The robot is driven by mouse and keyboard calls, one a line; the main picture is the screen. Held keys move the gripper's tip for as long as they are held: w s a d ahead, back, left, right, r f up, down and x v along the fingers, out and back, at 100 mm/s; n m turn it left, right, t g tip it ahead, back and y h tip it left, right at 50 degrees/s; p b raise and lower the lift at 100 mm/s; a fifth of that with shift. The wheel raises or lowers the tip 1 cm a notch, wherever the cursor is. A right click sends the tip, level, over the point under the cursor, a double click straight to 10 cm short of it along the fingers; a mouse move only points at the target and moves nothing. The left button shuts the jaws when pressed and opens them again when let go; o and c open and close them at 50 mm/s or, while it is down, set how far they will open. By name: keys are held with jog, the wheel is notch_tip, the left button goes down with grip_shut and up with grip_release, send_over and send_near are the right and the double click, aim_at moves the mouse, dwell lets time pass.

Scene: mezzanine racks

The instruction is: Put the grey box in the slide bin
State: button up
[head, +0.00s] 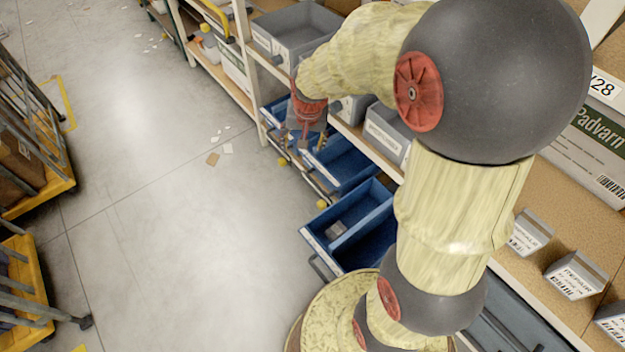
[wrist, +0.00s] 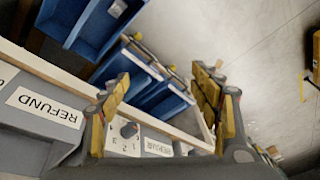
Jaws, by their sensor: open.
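A small grey block (head: 336,230), which may be the grey box, lies inside the nearest blue open drawer (head: 318,245). A pale patch in a blue bin (wrist: 72,38) at the top of the wrist view may be the same block. My gripper (head: 303,142) hangs in front of the shelf, beyond that drawer and apart from the block. In the wrist view my gripper (wrist: 160,82) has its two fingers wide apart with nothing between them. No readable label picks out the slide bin. My arm hides part of the shelf.
A large grey bin (head: 292,35) stands on the upper shelf. Yellow carts (head: 35,190) stand at the left. The floor aisle (head: 160,200) is mostly clear, with some scraps.

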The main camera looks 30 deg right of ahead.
jog(key=s+a+r+n+t, duration=0.1)
jog(key=s+a+r+n, duration=0.2)
jog(key=s+r, duration=0.4)
jog(key=s+a+r+n+t, duration=0.1)
jog(key=s+a+r+n, duration=0.2)
jog(key=s, duration=1.1)
jog(key=a+r, duration=0.3)
jog(key=r, duration=0.2)
jog(key=shift+s+a+n+y, duration=0.25)
jog(key=shift+a+n+y, duration=0.05)
jog(key=shift+n, duration=0.1)
jog(key=shift+f, duration=0.1)
